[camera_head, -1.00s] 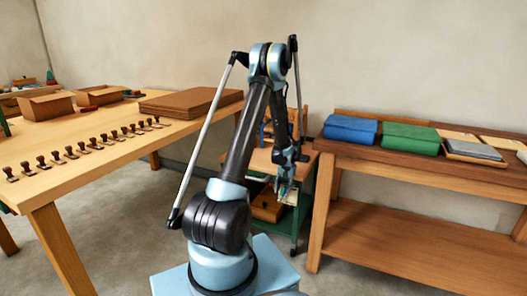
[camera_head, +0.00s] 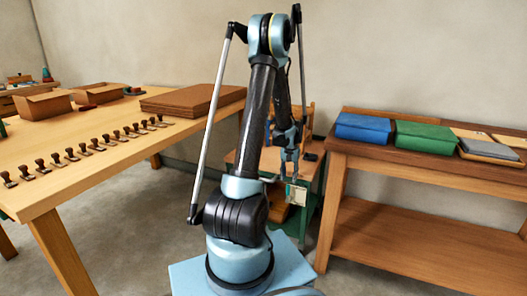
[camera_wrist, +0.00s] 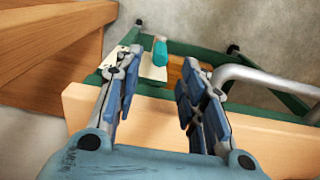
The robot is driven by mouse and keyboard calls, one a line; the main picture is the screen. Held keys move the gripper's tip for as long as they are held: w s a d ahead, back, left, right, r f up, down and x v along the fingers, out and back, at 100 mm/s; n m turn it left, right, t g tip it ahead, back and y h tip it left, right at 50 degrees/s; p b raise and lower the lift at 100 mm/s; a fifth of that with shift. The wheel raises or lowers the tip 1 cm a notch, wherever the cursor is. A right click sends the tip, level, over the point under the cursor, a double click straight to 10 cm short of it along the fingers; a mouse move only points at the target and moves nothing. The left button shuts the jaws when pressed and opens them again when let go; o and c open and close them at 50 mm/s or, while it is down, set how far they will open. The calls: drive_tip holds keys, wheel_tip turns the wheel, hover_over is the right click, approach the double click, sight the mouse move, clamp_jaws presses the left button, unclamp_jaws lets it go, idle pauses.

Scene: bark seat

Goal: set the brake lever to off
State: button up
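What appears to be the brake lever (camera_wrist: 159,51) is a short teal-coloured piece in front of a cream plate (camera_wrist: 150,70) on the green-framed cart (camera_wrist: 190,47). In the wrist view it lies beyond my fingertips, in line with the gap between them. I cannot tell which setting it is in. My gripper (camera_wrist: 157,77) is open and empty, its two fingers spread over the cart's pale wooden edge (camera_wrist: 160,122). In the head view my gripper (camera_head: 290,163) hangs beside the cart, just above the cream plate (camera_head: 297,192).
A grey bent metal bar (camera_wrist: 262,78) runs close to my right finger. A wooden workbench (camera_head: 340,210) with blue (camera_head: 363,128) and green (camera_head: 425,137) bundles stands right of the cart. A long table (camera_head: 95,160) with several stamps stands left.

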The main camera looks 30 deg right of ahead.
wheel_tip(320, 180, up, 10)
drive_tip(key=a+r+n, duration=0.1)
drive_tip(key=a+r, duration=0.2)
drive_tip(key=a, duration=0.4)
drive_tip(key=s+a+r+n, duration=0.1)
drive_tip(key=a+r, duration=0.3)
drive_tip(key=a, duration=0.3)
drive_tip(key=shift+r+n, duration=0.25)
drive_tip(key=shift+n, duration=0.05)
drive_tip(key=shift+s, duration=0.1)
